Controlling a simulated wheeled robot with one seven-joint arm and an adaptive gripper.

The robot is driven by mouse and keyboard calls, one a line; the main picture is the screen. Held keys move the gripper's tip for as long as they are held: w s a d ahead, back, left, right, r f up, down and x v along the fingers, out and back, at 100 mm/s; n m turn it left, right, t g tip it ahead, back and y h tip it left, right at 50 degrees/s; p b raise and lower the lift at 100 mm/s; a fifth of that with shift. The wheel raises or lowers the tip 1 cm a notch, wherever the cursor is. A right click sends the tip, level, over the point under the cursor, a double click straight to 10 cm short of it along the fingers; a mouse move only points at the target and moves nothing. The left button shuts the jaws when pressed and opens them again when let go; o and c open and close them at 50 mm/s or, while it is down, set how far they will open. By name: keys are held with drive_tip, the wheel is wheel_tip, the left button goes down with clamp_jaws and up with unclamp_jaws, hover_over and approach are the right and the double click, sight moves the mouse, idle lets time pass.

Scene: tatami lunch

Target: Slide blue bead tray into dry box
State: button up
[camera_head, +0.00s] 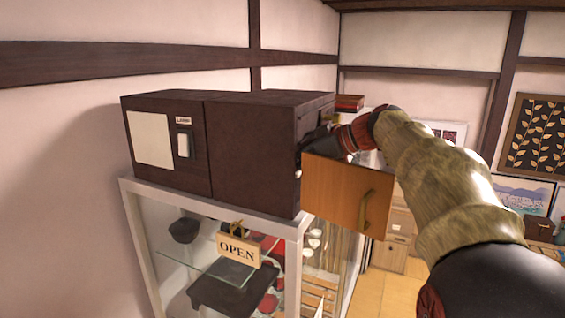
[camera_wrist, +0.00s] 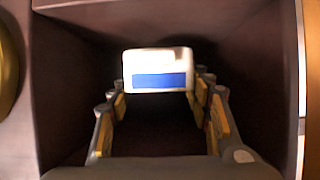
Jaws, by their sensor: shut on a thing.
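The dry box (camera_head: 255,150) is a dark brown cabinet whose open mouth faces right in the head view. Its orange wooden door (camera_head: 335,190) with a curved handle stands open. My gripper (camera_head: 318,142) reaches into the mouth, and its fingertips are hidden in the head view. In the wrist view the gripper's fingers (camera_wrist: 159,98) extend inside a dark compartment (camera_wrist: 60,75). They are shut on a white tray with a blue front, the blue bead tray (camera_wrist: 160,81), at their far end. I cannot tell whether the tray touches the compartment floor. The tray is hidden in the head view.
A dark unit with a lamp switch (camera_head: 184,143) adjoins the box on the left. Both stand on a glass display case (camera_head: 170,240) with an OPEN sign (camera_head: 238,250). The open door hangs just below my wrist. Compartment walls flank the fingers with some room each side.

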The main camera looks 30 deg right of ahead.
drive_tip(key=shift+f+p, duration=0.3)
drive_tip(key=shift+f, duration=0.75)
idle(0.4)
drive_tip(key=o, duration=0.8)
drive_tip(key=shift+a+f, duration=0.1)
drive_tip(key=o, duration=0.5)
drive_tip(key=shift+f, duration=0.1)
